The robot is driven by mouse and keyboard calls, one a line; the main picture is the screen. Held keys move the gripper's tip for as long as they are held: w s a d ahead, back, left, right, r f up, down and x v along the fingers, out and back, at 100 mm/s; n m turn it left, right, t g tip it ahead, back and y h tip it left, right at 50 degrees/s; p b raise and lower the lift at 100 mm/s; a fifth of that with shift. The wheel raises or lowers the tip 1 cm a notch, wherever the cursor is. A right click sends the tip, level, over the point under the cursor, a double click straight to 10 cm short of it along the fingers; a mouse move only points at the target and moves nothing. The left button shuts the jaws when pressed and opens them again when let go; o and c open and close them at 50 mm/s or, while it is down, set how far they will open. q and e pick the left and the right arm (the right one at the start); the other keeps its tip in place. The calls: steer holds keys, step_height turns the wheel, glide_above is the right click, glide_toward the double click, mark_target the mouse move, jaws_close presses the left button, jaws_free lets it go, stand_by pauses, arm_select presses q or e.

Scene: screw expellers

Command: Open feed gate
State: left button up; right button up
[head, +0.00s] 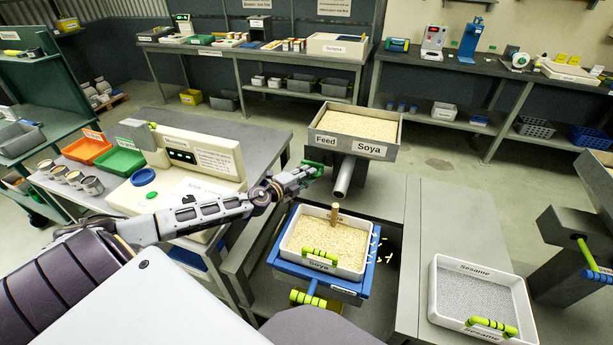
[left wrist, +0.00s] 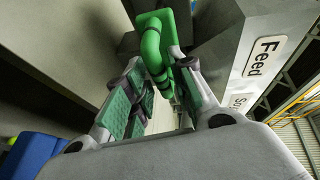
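The soya feed hopper (head: 355,130), labelled Feed and Soya, stands full of pale grain, with a grey spout (head: 344,176) slanting down below it. The green gate handle (left wrist: 152,48) is at the hopper's underside, left of the spout. In the left wrist view it reaches down between the finger ends. My left gripper (head: 303,174) is at this handle, its fingers apart on either side; whether either pad touches the handle I cannot tell. My right gripper is not in view.
Below the spout, a white soya tray (head: 287,243) of grain with an upright wooden stick sits in a blue frame (head: 352,287). A sesame tray (head: 432,302) is at the right.

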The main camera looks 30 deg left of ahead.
arm_select(q)
steer(key=shift+o, duration=0.3)
steer(key=shift+s, duration=0.25)
steer(key=v, duration=1.1)
steer(key=shift+s, duration=0.2)
stand_by(1.5)
steer(key=shift+r, duration=0.1)
stand_by(0.4)
